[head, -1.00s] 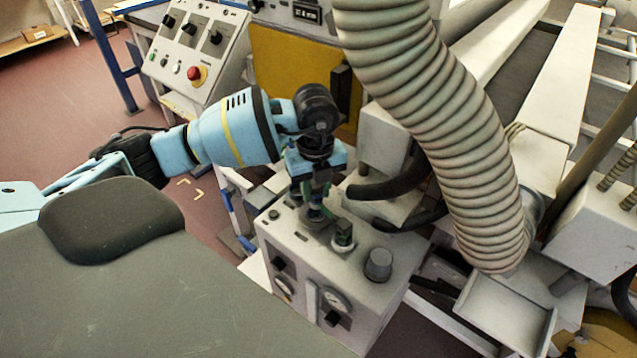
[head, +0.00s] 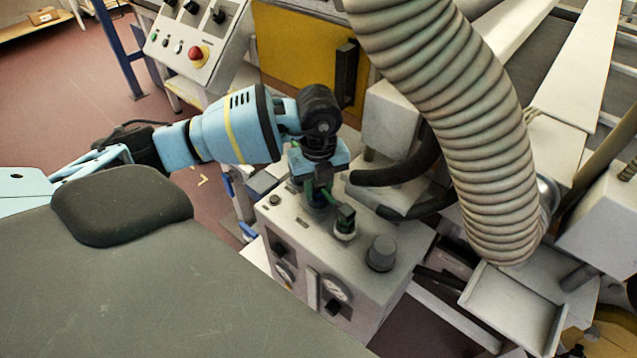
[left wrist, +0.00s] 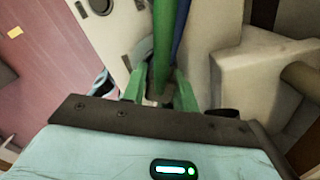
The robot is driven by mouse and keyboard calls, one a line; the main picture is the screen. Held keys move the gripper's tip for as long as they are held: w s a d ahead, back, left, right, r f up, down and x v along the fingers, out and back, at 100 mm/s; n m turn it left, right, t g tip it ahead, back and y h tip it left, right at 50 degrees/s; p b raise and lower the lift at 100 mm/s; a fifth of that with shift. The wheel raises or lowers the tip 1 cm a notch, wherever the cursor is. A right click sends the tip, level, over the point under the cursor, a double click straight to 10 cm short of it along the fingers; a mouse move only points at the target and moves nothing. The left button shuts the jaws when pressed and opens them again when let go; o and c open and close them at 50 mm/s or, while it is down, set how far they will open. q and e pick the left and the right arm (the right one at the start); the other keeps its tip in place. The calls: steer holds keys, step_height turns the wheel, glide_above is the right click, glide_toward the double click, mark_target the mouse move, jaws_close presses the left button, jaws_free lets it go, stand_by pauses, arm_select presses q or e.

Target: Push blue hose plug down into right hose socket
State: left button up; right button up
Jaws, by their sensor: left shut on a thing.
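My left gripper (head: 317,197) points down over the top of the grey box (head: 362,290). It is shut, with what looks like the blue hose plug (head: 316,209) between its fingers, low at the box top. The plug is mostly hidden, and I cannot tell how deep it sits in its socket. In the left wrist view the green fingers (left wrist: 158,98) show, with a green hose (left wrist: 165,35) in front of a blue hose (left wrist: 181,25). My right gripper does not show.
A grey knob (head: 381,253) stands on the box top, right of the green plug. Black hoses (head: 400,168) and a large ribbed duct (head: 465,125) are close on the right. A control panel (head: 195,40) stands behind at the left.

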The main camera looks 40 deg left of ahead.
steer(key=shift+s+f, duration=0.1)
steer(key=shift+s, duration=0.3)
arm_select(q)
steer(key=shift+f, duration=0.2)
steer(key=shift+f, duration=0.1)
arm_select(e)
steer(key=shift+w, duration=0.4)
arm_select(q)
steer(key=o, duration=1.2)
steer(key=shift+c, duration=0.2)
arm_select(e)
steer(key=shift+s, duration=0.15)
